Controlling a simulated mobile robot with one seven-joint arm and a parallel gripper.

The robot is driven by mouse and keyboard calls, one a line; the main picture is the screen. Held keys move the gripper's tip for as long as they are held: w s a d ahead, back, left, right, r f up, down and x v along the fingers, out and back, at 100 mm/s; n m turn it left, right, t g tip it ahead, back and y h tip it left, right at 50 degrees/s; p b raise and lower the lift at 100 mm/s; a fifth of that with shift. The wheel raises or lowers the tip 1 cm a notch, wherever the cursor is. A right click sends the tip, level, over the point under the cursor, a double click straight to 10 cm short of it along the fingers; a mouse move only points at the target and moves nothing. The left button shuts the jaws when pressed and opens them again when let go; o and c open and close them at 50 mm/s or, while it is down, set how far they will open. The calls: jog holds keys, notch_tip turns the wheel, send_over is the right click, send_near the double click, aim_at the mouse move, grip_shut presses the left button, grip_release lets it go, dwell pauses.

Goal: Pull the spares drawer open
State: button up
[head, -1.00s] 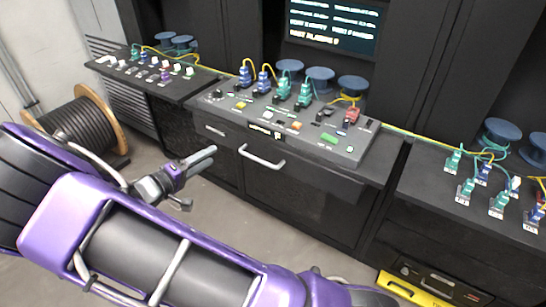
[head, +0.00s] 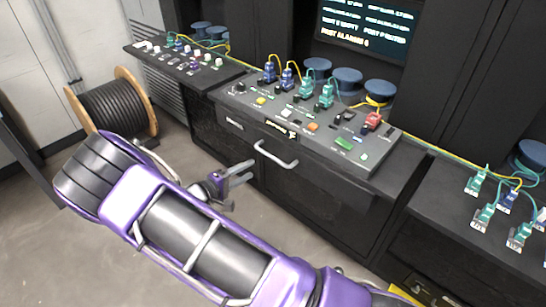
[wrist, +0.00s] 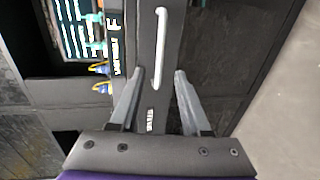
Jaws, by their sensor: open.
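The drawer front (head: 318,182) is a dark panel below the sloped control console, and it looks closed. Its pale bar handle (head: 275,158) runs along its upper part. In the wrist view the handle (wrist: 161,45) runs up the picture, its lower end showing between the fingertips. A small white label (wrist: 151,120), too blurred to read surely, sits on the dark front below the handle. My gripper (head: 248,172) is open and empty, just left of and below the handle in the head view. In the wrist view my gripper (wrist: 159,74) points at the front, apparently short of the handle.
The console (head: 300,118) carries buttons, plugs and cable spools. A side shelf (head: 185,75) stands left and another bench (head: 480,205) right. A cable drum (head: 118,108) stands on the floor at left. The floor (head: 190,160) before the drawer is clear.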

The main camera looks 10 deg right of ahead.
aim_at(271, 158)
jog(key=x, duration=1.1)
jog(key=shift+w+d, duration=0.25)
jog(key=shift+d, duration=0.1)
jog(key=shift+c, duration=0.2)
grip_shut()
dwell(0.6)
